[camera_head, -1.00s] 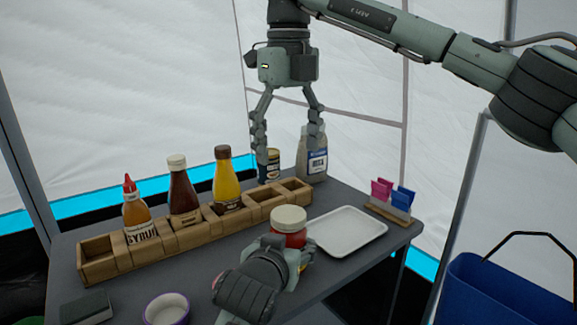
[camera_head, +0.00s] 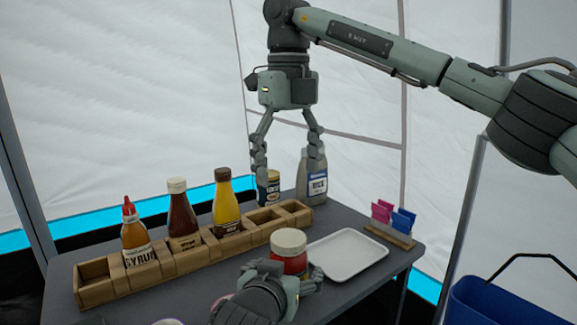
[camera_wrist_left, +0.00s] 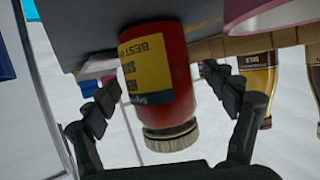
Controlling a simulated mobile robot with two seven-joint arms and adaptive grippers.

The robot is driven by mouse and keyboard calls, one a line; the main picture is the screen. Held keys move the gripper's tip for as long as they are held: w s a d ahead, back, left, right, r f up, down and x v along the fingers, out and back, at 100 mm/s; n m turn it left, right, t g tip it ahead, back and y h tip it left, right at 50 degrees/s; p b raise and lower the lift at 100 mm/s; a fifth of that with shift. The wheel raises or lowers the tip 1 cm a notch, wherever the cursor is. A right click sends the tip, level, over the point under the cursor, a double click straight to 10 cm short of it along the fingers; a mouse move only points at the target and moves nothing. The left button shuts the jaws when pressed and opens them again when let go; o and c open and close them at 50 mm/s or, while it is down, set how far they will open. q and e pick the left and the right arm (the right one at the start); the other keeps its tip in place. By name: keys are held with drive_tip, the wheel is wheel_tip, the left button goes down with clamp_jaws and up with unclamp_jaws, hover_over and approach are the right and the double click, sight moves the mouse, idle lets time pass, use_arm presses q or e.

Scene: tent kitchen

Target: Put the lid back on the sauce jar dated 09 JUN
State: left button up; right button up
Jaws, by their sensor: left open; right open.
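A red sauce jar (camera_head: 289,263) with a pale lid (camera_head: 289,240) on top stands near the table's front edge. In the left wrist view the jar (camera_wrist_left: 178,75) appears upside down, its ridged lid (camera_wrist_left: 171,136) at the lower end. Its yellow label (camera_wrist_left: 146,70) reads "BEST" something; I cannot make out the date. My left gripper (camera_head: 290,280) is open around the jar, one finger on each side; contact is unclear. In the wrist view both fingers (camera_wrist_left: 163,92) look apart from it. My right gripper (camera_head: 288,172) is open and empty above the back of the table.
A wooden rack (camera_head: 97,291) holds a syrup bottle (camera_head: 136,242), a brown bottle (camera_head: 183,215) and a yellow bottle (camera_head: 225,205). A white tray (camera_head: 347,255) lies right of the jar.

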use_arm(q)
drive_tip(key=v, duration=1)
drive_tip(key=shift+s+a, duration=0.15)
drive_tip(key=shift+s, duration=0.25)
